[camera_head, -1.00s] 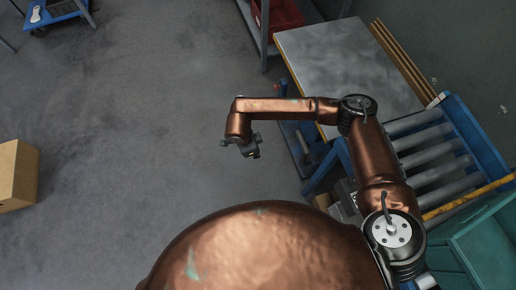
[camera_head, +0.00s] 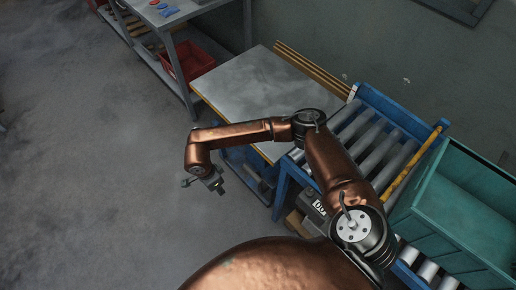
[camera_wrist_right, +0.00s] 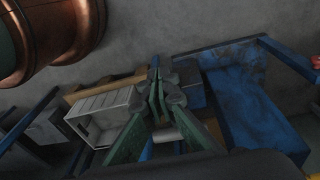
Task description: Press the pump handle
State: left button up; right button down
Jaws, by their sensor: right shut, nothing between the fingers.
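My right gripper (camera_head: 218,187) hangs over bare floor to the left of a table with a grey top (camera_head: 250,82) in the head view. In the right wrist view its green fingers (camera_wrist_right: 157,82) are closed together, with nothing between them. Blue metalwork (camera_wrist_right: 245,95) lies beyond and to the right of the fingers in that view. A small red part (camera_wrist_right: 316,62) shows at its right edge; I cannot tell what it is. I cannot clearly pick out the pump handle in either view. My left gripper is not in view.
A blue roller conveyor (camera_head: 368,140) stands right of the table, with a teal bin (camera_head: 465,195) beside it. A shelf bench with a red crate (camera_head: 190,61) is at the back. A grey box (camera_wrist_right: 100,115) shows in the wrist view. Floor on the left is clear.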

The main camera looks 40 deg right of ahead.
jog(key=w+d+r+y, duration=0.1)
jog(key=d+r+y, duration=0.1)
jog(key=d+r, duration=0.8)
notch_tip(320, 180, up, 8)
jog(key=y, duration=0.1)
send_over(260, 146)
jog(key=s+a, duration=0.1)
jog(key=s, duration=0.1)
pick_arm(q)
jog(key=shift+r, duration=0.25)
pick_arm(e)
jog(key=shift+s+n+t, duration=0.15)
jog(key=shift+n+t, duration=0.15)
jog(key=shift+t, duration=0.1)
jog(key=shift+a+f, duration=0.1)
